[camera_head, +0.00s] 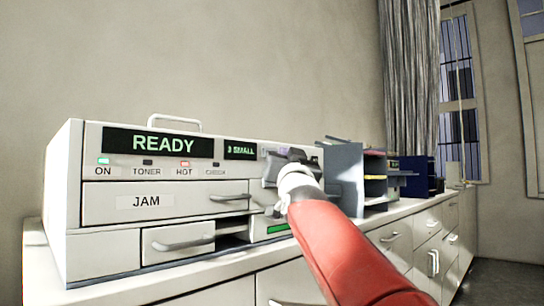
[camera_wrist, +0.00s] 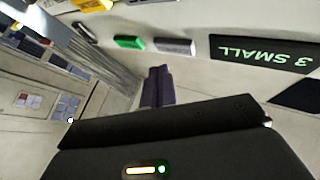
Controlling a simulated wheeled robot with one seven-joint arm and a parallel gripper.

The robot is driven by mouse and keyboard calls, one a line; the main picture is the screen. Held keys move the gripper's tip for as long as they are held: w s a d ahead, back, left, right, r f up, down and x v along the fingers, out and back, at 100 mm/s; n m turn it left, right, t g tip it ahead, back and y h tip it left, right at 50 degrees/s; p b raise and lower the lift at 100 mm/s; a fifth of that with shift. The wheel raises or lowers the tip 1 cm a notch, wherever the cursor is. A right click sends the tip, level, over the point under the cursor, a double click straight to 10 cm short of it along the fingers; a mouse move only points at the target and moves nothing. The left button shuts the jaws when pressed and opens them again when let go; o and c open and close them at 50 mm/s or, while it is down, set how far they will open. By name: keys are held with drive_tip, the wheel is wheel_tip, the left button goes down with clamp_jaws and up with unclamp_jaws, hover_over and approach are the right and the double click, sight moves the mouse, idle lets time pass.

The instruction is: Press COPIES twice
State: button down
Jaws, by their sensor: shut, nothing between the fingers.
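A white copier (camera_head: 105,245) stands on the counter, with a READY display (camera_head: 160,143) and a smaller display reading "3 SMALL" (camera_head: 240,150). In the wrist view the "3 SMALL" display (camera_wrist: 262,52) appears upside down. Beside it are a grey button (camera_wrist: 175,46) and a green button (camera_wrist: 129,42). I cannot read a COPIES label on any button. My gripper (camera_head: 283,168) is in front of the copier's right end and hides part of the panel. Its dark fingers (camera_wrist: 158,78) are together and empty, apart from the buttons in the wrist view.
The copier has a JAM drawer (camera_head: 146,202), a lower drawer (camera_head: 178,241) and a top handle (camera_head: 174,120). Grey shelves (camera_head: 345,170) with folders stand to its right on the counter (camera_head: 400,208). A curtain (camera_head: 410,80) hangs beyond. The wall behind is bare.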

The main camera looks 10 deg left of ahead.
drive_tip(key=s+d+b, duration=0.2)
drive_tip(key=d, duration=0.1)
drive_tip(key=shift+s+d+b, duration=0.15)
drive_tip(key=shift+s+b, duration=0.15)
drive_tip(key=shift+b, duration=0.05)
idle(0.5)
drive_tip(key=s+d+f+g+h, duration=0.1)
drive_tip(key=s+d+f+g, duration=0.1)
drive_tip(key=d+f, duration=0.3)
drive_tip(key=s+d+f+g+h, duration=0.1)
drive_tip(key=s+d+f+g, duration=0.15)
drive_tip(key=f, duration=0.55)
drive_tip(key=s+d+f+g+h, duration=0.1)
drive_tip(key=s+d+f+g, duration=0.15)
drive_tip(key=f, duration=0.35)
drive_tip(key=s+d+f+g+h, duration=0.1)
drive_tip(key=s+d+f+g, duration=0.1)
drive_tip(key=s+f, duration=0.6)
drive_tip(key=s+d+f+g+h, duration=0.1)
drive_tip(key=s+f+g, duration=0.3)
drive_tip(key=s+f, duration=0.5)
drive_tip(key=s+d+f+g, duration=0.4)
drive_tip(key=s+f, duration=0.5)
drive_tip(key=f, duration=0.8)
drive_tip(key=shift+s+f+h, duration=0.2)
drive_tip(key=shift+s+h, duration=0.05)
drive_tip(key=shift+h, duration=0.15)
